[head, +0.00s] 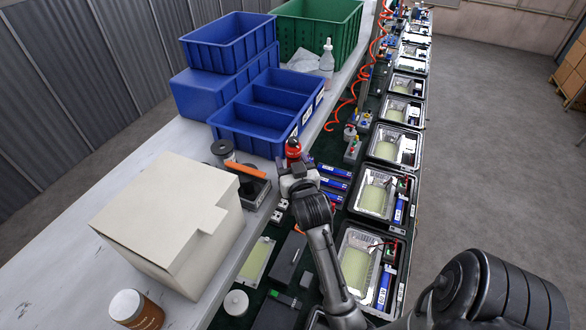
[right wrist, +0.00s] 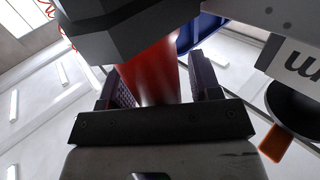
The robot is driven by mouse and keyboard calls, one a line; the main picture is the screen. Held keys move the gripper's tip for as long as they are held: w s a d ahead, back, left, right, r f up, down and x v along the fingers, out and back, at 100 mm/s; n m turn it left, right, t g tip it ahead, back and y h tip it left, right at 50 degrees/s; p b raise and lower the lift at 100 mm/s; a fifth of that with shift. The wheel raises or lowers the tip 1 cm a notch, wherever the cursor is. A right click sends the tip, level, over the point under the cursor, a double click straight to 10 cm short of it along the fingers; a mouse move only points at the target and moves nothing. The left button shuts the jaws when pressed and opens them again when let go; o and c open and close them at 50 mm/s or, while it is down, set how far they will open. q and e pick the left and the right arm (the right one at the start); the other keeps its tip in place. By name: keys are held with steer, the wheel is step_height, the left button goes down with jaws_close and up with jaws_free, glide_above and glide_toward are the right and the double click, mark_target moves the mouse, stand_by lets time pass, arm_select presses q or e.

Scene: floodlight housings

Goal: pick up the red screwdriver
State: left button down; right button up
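A red piece (head: 293,147), which looks like part of the red screwdriver, shows just beyond my right gripper (head: 294,166) in the head view, near the front corner of the blue divided bin. In the right wrist view the red body (right wrist: 152,75) is large and blurred, between the two fingers of the gripper (right wrist: 163,82). The fingers are spread wide, and a gap shows between the red body and the right finger. Its tip and lower part are hidden. My left gripper is not in view.
The blue divided bin (head: 248,141) stands beyond the gripper. An orange-handled tool (head: 245,171) and a cream box (head: 165,220) are to its left. Floodlight housings (head: 377,192) line the right side. A brown jar (head: 138,310) stands at the front left.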

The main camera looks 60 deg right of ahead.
steer(key=c, duration=0.9)
steer(key=shift+r, duration=0.15)
